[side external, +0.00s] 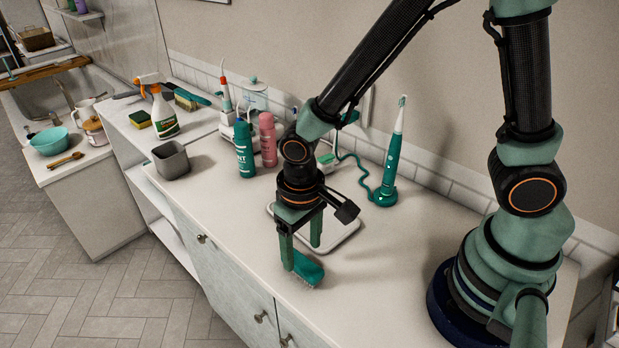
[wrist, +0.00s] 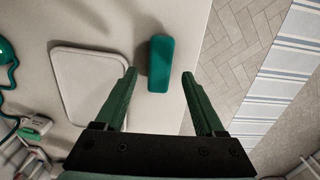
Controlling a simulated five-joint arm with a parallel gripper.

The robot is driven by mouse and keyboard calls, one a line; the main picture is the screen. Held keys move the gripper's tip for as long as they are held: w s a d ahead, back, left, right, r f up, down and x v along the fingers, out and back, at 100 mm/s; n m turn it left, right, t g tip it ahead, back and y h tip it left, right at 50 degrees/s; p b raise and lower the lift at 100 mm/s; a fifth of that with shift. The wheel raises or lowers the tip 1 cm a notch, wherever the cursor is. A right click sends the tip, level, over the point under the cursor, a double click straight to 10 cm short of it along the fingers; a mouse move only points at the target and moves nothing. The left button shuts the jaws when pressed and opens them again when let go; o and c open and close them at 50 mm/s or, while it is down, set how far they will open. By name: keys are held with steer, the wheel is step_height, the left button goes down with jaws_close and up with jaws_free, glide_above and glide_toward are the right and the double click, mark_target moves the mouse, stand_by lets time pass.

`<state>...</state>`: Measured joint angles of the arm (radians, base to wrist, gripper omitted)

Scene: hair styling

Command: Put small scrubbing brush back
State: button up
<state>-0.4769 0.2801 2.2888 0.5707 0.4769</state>
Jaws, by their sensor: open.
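The small scrubbing brush (side external: 306,270) has a teal back and pale bristles and lies on the white counter near its front edge. In the wrist view the brush (wrist: 160,63) lies ahead, between the lines of my two fingers. My gripper (side external: 301,252) is open above and beside the brush, with one finger close to its left end in the side view. I cannot tell whether that finger touches it. In the wrist view my gripper (wrist: 160,75) has its fingers apart, with nothing held between them.
A white tray (side external: 348,238) lies just behind the brush. A teal electric toothbrush (side external: 391,160), teal bottle (side external: 244,150) and pink bottle (side external: 268,140) stand behind it. A grey square cup (side external: 171,160), spray bottle (side external: 163,112) and brushes (side external: 190,97) are at left. The front counter between is clear.

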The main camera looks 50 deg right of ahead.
mark_target(303, 263)
step_height(303, 263, up, 7)
steer(key=d+r+t, duration=0.5)
steer(key=d+r, duration=0.8)
steer(key=d, duration=0.1)
steer(key=shift+d+t, duration=0.3)
